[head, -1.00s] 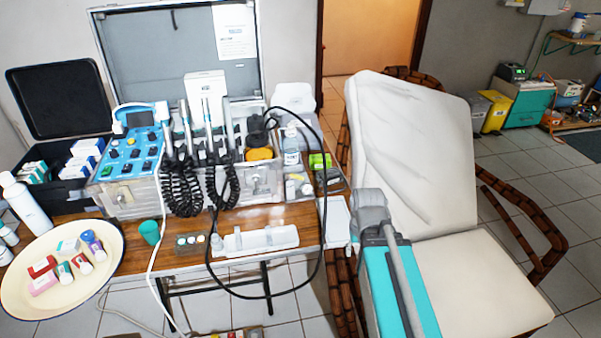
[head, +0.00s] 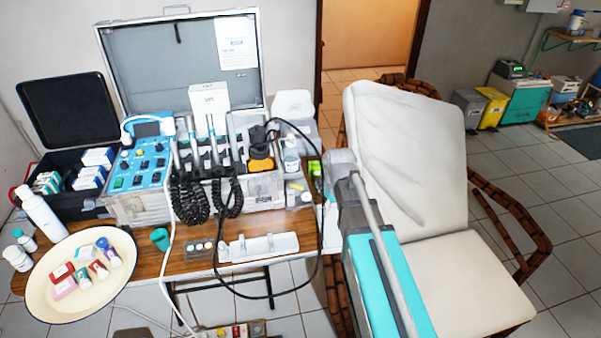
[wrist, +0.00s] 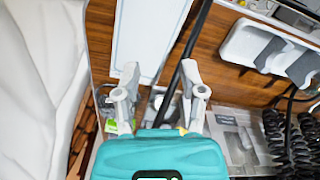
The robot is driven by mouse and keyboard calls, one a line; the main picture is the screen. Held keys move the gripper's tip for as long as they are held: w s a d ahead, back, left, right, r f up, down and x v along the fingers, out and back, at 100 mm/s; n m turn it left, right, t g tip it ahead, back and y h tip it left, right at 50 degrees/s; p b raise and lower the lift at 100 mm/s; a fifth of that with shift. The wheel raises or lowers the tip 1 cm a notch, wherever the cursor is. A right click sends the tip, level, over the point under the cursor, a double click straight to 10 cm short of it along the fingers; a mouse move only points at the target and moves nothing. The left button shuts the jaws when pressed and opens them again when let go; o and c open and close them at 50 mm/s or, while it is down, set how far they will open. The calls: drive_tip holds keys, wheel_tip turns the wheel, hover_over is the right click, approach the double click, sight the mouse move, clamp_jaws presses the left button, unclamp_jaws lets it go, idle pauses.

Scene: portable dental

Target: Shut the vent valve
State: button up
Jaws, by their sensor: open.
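I cannot make out the vent valve with certainty in either view. The open dental unit case (head: 250,192) stands on the wooden table, with a blue control panel (head: 142,166) of dark knobs at its left. A black hose (wrist: 183,65) passes below and between the fingers. In the head view my arm reaches to the table's right end, and the fingers are hidden.
A white padded chair (head: 405,150) stands close to the right of the table. Black coiled cords (head: 188,195) hang in front of the case, and a loop of black hose crosses its right side. A white holder (head: 262,245) and a cream basin (head: 50,305) occupy the table's front.

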sight(301, 187)
drive_tip(key=w+a+r+n+p, duration=0.7)
drive_tip(key=w+a+r+p, duration=0.3)
drive_tip(key=w+r+p, duration=0.1)
wheel_tip(301, 187, up, 2)
drive_tip(key=shift+w, duration=0.6)
drive_tip(key=shift+f, duration=0.2)
wheel_tip(301, 187, down, 14)
drive_tip(key=b, duration=1.3)
drive_tip(key=shift+r, duration=0.25)
clamp_jaws()
drive_tip(key=shift+d, duration=0.15)
